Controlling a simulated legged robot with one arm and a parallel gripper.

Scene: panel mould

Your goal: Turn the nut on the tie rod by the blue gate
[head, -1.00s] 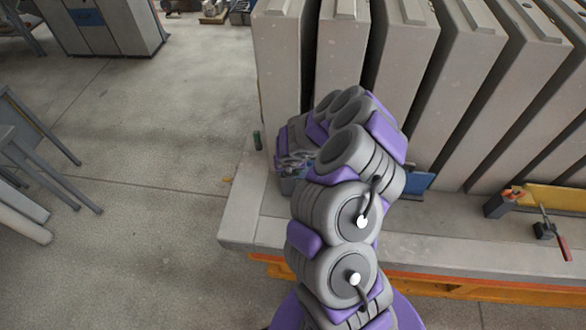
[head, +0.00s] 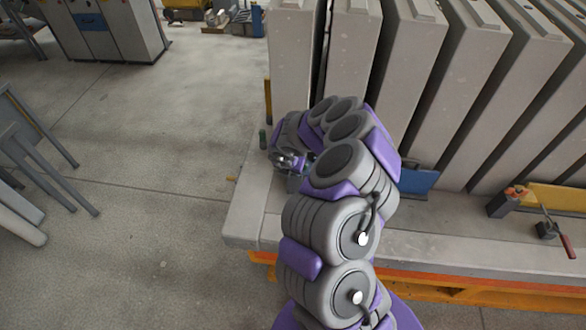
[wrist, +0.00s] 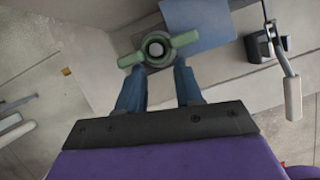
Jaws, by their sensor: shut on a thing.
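The nut is a green wing nut (wrist: 158,48) with two wings and a round hub, seated on the tie rod (wrist: 155,48), whose end shows in the hub. In the wrist view its wings slant, the right one higher. My gripper (wrist: 160,66) has its two blue-grey fingers shut on the nut from below. The blue gate (wrist: 200,22) is a flat blue plate just behind and right of the nut. It also shows in the head view (head: 418,181), partly behind my arm. In the head view my gripper (head: 292,165) is small, and the nut is hard to make out.
Tall grey concrete panels (head: 405,70) stand in a row on a concrete bed (head: 250,215) with an orange base. A yellow gate (head: 555,197) and a red-handled clamp (head: 560,235) are at the right. The floor at left is open, with a grey table (head: 20,140) at the edge.

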